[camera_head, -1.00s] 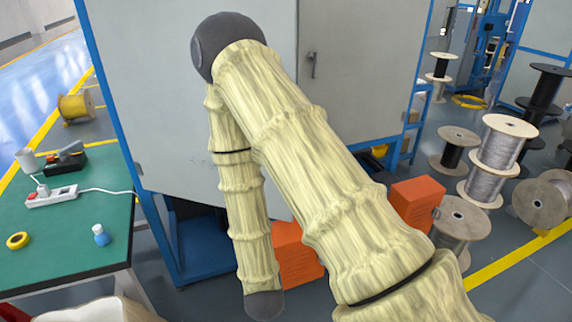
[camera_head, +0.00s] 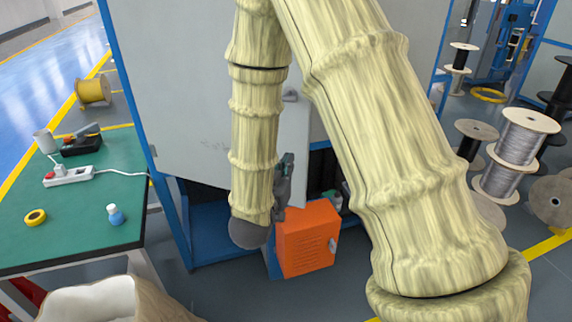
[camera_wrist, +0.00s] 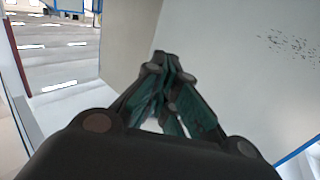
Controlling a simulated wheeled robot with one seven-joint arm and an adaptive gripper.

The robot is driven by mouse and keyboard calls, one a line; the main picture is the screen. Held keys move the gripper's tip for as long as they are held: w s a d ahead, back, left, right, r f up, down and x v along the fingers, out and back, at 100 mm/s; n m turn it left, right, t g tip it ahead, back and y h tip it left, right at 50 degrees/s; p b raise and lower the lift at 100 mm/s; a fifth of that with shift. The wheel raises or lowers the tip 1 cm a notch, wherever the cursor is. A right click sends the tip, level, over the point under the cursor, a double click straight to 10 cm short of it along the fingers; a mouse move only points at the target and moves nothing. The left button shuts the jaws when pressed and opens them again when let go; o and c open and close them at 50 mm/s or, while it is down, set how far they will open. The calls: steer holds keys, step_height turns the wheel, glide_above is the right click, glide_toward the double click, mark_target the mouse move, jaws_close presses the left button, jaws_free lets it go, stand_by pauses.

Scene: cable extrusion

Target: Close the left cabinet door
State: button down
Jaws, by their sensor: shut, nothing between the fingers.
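The blue-framed cabinet has a large grey panel (camera_head: 185,90) on its left side, with small dark marks near its lower part. A lighter narrow panel (camera_head: 296,145) with a grey handle (camera_head: 290,96) shows between my arm links, beside a dark gap. My arm hides much of the front, so I cannot tell how far the left door stands open. My gripper (camera_head: 284,180) is low in front of the cabinet, partly behind my arm. In the wrist view my gripper (camera_wrist: 163,62) is shut and empty; the marked grey panel (camera_wrist: 240,70) is at right and a beige panel (camera_wrist: 128,45) at left.
An orange box (camera_head: 308,240) stands on the floor just below my gripper. A green-topped table (camera_head: 75,225) with a power strip (camera_head: 68,177) and yellow tape (camera_head: 35,217) is at left. Cable reels (camera_head: 515,150) stand at right.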

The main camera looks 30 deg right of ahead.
mark_target(302, 140)
steer(key=p+x, duration=0.3)
steer(key=x, duration=0.8)
steer(key=shift+p, duration=0.4)
steer(key=shift+f, duration=0.1)
